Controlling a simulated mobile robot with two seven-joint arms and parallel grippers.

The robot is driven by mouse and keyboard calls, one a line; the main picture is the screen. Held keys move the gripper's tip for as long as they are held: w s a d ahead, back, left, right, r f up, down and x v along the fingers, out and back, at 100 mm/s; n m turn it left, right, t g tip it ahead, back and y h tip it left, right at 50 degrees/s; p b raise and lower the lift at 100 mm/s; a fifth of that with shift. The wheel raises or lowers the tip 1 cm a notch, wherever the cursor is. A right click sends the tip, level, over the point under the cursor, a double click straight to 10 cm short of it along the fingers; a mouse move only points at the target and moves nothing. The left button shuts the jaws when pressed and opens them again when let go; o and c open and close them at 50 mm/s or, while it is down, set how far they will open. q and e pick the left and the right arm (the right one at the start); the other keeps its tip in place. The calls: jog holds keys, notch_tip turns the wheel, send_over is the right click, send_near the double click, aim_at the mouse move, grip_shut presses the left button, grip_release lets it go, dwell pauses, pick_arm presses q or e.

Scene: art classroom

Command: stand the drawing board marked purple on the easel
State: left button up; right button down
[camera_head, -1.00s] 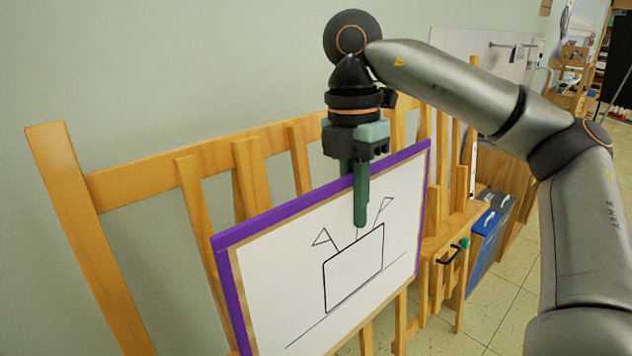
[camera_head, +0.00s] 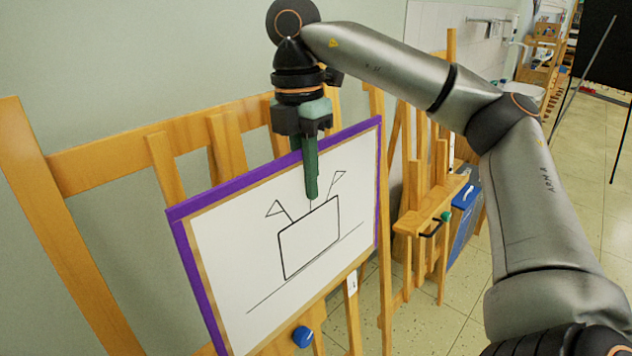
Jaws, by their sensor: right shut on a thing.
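The drawing board (camera_head: 232,236) has a purple edge and a white sheet with a black line drawing of a box and two flags. It is held upright, slightly tilted, in front of wooden easel frames. My right gripper (camera_head: 310,185) is shut on the board's top edge, with one green finger in front of the sheet. Wooden easel bars (camera_head: 90,155) stand behind and to the left of the board. A blue knob (camera_head: 302,337) shows below the board's lower edge. Whether the board rests on a ledge cannot be told. My left gripper is not in view.
Another wooden easel (camera_head: 425,222) with a green-ended black handle stands to the right. A blue case (camera_head: 465,225) stands behind it. Tiled floor (camera_head: 435,330) is open at the lower right. A grey-green wall is close behind the easels.

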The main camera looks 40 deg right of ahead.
jog(key=shift+w+a+f+b, duration=0.1)
jog(key=shift+w+f+b, duration=0.6)
jog(key=shift+w, duration=0.2)
jog(key=w+f+b, duration=0.2)
jog(key=w+f, duration=0.2)
jog(key=shift+w+a+b, duration=0.15)
jog(key=shift+w+b, duration=0.1)
jog(key=shift+b, duration=0.05)
jog(key=shift+f, duration=0.1)
jog(key=shift+c, duration=2.4)
grip_release()
